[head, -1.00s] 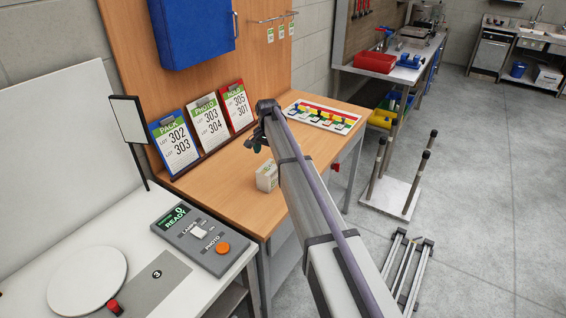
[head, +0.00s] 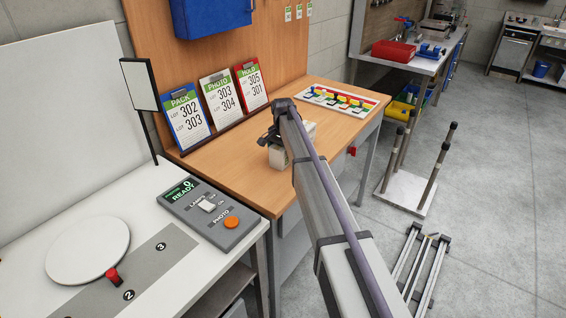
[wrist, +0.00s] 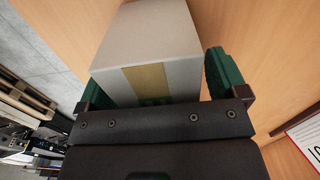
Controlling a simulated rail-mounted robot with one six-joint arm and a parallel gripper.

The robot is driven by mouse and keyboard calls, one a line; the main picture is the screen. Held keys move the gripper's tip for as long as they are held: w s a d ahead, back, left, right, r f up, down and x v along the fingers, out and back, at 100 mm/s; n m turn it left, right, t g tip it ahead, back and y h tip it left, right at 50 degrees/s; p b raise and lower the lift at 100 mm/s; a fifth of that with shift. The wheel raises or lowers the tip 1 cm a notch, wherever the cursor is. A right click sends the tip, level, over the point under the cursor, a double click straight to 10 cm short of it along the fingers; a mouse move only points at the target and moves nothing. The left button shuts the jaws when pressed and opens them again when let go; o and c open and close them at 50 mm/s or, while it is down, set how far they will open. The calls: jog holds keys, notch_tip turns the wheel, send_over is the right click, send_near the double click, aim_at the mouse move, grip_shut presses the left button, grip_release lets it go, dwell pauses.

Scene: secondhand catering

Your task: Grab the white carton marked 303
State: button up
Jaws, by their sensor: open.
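A white carton (head: 278,157) stands on the wooden desk, partly hidden behind my arm in the head view. In the wrist view the carton (wrist: 150,42) shows pale grey-white with a tan tape strip and a bit of green at its near edge. No number can be read on it. My gripper (wrist: 158,80) is open, with one green finger on each side of the carton's near part. I cannot tell whether either finger touches it. In the head view my gripper (head: 270,137) is at the carton, its fingers mostly hidden.
Clipboards marked PACK (head: 187,116), PHOTO (head: 221,97) and a red-framed one (head: 252,87) stand along the back of the desk. A rack with coloured pieces (head: 340,101) lies at the far right. A control box (head: 211,214) sits on the white table (head: 130,212) in front.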

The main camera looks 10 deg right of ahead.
jog(key=shift+f, duration=0.35)
jog(key=c, duration=1.2)
